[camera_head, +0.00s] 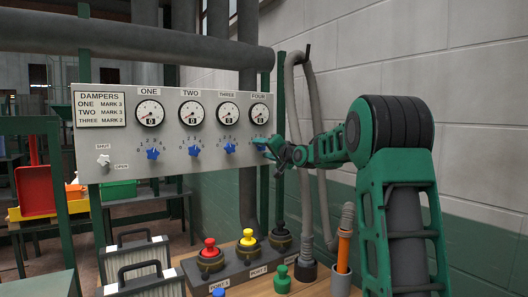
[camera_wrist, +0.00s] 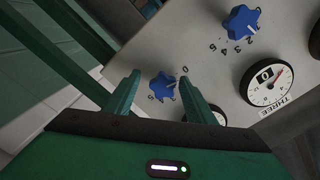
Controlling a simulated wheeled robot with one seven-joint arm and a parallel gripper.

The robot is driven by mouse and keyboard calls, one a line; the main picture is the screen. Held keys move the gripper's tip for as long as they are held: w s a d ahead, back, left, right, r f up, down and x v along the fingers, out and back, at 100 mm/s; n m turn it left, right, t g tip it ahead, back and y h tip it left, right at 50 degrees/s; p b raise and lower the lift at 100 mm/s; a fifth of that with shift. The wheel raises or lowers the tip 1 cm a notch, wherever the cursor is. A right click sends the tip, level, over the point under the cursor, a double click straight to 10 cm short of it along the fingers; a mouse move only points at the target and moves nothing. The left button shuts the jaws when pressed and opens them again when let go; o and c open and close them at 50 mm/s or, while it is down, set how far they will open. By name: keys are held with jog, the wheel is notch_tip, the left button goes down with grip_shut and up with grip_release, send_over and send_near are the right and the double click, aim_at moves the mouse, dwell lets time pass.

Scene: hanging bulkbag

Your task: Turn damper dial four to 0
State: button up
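The grey damper panel (camera_head: 175,168) carries a row of blue star-shaped dials under round gauges. Damper dial four (camera_head: 261,140) is at the right end, below the gauge marked FOUR (camera_head: 260,113), and is mostly covered by my gripper (camera_head: 267,147). In the wrist view, dial four (camera_wrist: 162,84) shows between the fingertips of my gripper (camera_wrist: 160,78). The fingers are open, one on each side of the dial, with a clear gap on the left and little on the right. A printed 0 shows near the right fingertip. The dial's pointer setting is unclear.
Dial three (camera_head: 230,148) is left of dial four; it also shows in the wrist view (camera_wrist: 241,22) beside gauge three (camera_wrist: 268,82). Below the panel stand a red button (camera_head: 209,245), a yellow button (camera_head: 248,238) and a green knob (camera_head: 282,276). Grey hoses (camera_head: 320,190) hang at right.

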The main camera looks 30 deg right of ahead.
jog(key=shift+r, duration=0.25)
jog(key=shift+s, duration=0.4)
jog(key=s, duration=1)
jog(key=shift+d, duration=0.2)
jog(key=s+a+f+n+g+h, duration=0.1)
jog(key=s+a+f+g, duration=0.1)
jog(key=s+f+g, duration=0.55)
jog(key=s+a+f+n+g+h, duration=0.1)
jog(key=s+a+f+g, duration=0.15)
jog(key=s+f, duration=0.9)
jog(key=s+a+f+g, duration=0.2)
jog(key=s+f, duration=0.2)
jog(key=s, duration=0.5)
jog(key=s+a+f+g+y, duration=0.1)
jog(key=s+a+f+g, duration=0.1)
jog(key=s, duration=0.8)
jog(key=s+a+f+n+g, duration=0.1)
jog(key=s+f+g, duration=0.3)
jog(key=s, duration=0.6)
notch_tip(320, 180, down, 3)
jog(key=shift+s+a+r+y, duration=0.1)
jog(key=shift+s+a+y, duration=0.2)
jog(key=shift+a, duration=0.5)
